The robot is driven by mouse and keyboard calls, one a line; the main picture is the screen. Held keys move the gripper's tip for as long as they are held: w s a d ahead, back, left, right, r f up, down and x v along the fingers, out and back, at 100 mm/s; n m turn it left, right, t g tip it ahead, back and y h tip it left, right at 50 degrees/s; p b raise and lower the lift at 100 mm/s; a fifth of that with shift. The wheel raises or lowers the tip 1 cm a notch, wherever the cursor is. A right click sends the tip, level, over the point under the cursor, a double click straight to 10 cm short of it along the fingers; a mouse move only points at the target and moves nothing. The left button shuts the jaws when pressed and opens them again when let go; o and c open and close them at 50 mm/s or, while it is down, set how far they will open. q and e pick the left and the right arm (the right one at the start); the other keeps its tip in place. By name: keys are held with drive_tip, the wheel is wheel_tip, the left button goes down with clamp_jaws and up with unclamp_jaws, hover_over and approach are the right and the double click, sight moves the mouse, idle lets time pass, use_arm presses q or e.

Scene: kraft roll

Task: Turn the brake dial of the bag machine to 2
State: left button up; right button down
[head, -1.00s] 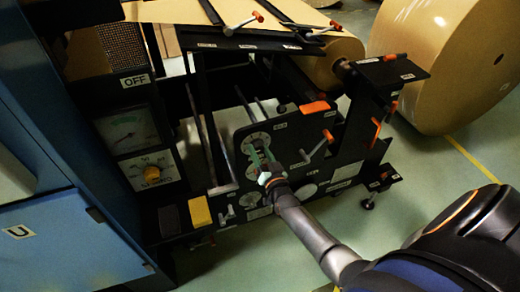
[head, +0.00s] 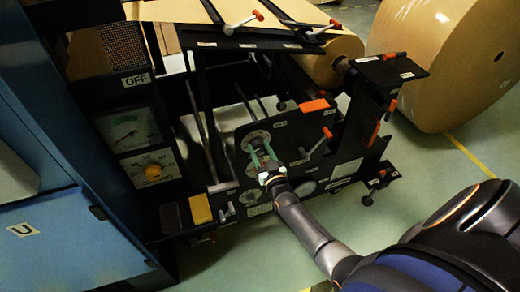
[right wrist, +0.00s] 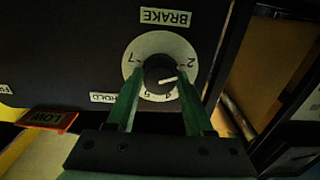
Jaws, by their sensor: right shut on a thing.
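The brake dial (right wrist: 145,42) is a pale round scale with a dark knob (right wrist: 159,67), under a BRAKE label, in the right wrist view. The knob's white pointer mark points right, between the 4 at the lower right and the 2 at the upper right; a finger hides that part of the scale. The dial also shows in the head view (head: 256,137) on the machine's dark panel (head: 290,130). My right gripper (right wrist: 158,88) has its green fingers on both sides of the knob, shut on it. It shows in the head view (head: 263,157) too. My left gripper is not in view.
A lever with a red handle (head: 327,132) stands out from the panel, right of my gripper. A yellow block (head: 200,209) sits at the lower left. A blue cabinet (head: 60,245) stands at the left, and a big kraft roll (head: 450,60) at the upper right.

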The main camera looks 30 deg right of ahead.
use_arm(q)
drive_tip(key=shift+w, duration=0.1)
use_arm(e)
drive_tip(key=shift+c, duration=1.4)
unclamp_jaws()
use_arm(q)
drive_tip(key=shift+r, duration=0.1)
use_arm(e)
drive_tip(key=shift+s, duration=0.1)
drive_tip(key=shift+s+a, duration=0.1)
drive_tip(key=shift+s, duration=0.15)
use_arm(q)
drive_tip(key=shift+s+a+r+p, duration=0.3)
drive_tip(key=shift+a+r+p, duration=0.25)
drive_tip(key=shift+p, duration=0.55)
use_arm(e)
drive_tip(key=v, duration=1.1)
drive_tip(key=shift+s, duration=0.4)
